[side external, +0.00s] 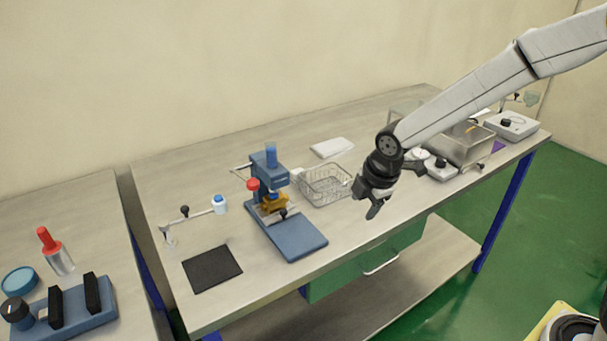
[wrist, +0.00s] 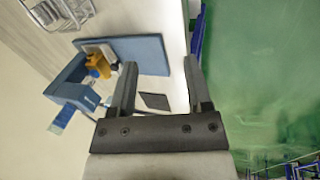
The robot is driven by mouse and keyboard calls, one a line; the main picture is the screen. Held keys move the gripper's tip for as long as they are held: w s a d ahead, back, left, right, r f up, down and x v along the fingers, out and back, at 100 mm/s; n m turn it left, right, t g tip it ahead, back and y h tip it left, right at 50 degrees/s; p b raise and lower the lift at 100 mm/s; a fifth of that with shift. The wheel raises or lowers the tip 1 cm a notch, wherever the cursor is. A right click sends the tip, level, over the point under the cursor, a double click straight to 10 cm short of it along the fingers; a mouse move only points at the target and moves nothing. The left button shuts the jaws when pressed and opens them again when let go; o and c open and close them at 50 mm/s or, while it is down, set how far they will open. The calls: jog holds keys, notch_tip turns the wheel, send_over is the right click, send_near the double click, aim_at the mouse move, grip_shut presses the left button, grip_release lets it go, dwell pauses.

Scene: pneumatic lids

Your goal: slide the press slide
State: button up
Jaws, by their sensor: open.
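The blue press (side external: 272,172) stands on the workbench on a flat blue base plate (side external: 298,237). A yellow-orange part (side external: 270,203), which may be the press slide, sits under its head with a dark knob (side external: 283,214) at its front. A red knob (side external: 252,184) is on the press's left side. In the wrist view the press (wrist: 72,90) and the yellow part (wrist: 96,66) show at upper left, beyond my fingers. My gripper (side external: 374,208) is open and empty, to the right of the press and apart from it. It also shows in the wrist view (wrist: 160,88).
A wire basket (side external: 325,185) stands between the press and my gripper. A black mat (side external: 212,268) and a small arm with a white-blue bottle (side external: 220,204) are left of the press. A metal box (side external: 465,145) stands at right. The bench front is clear.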

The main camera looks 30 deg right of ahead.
jog(key=w+a+n, duration=0.5)
jog(key=w+n, duration=0.3)
jog(key=n, duration=0.2)
jog(key=n+t, duration=0.1)
jog(key=n, duration=0.8)
send_near(284, 211)
jog(key=shift+f, duration=0.35)
jog(key=shift+w, duration=0.1)
jog(key=shift+x, duration=3.9)
grip_shut()
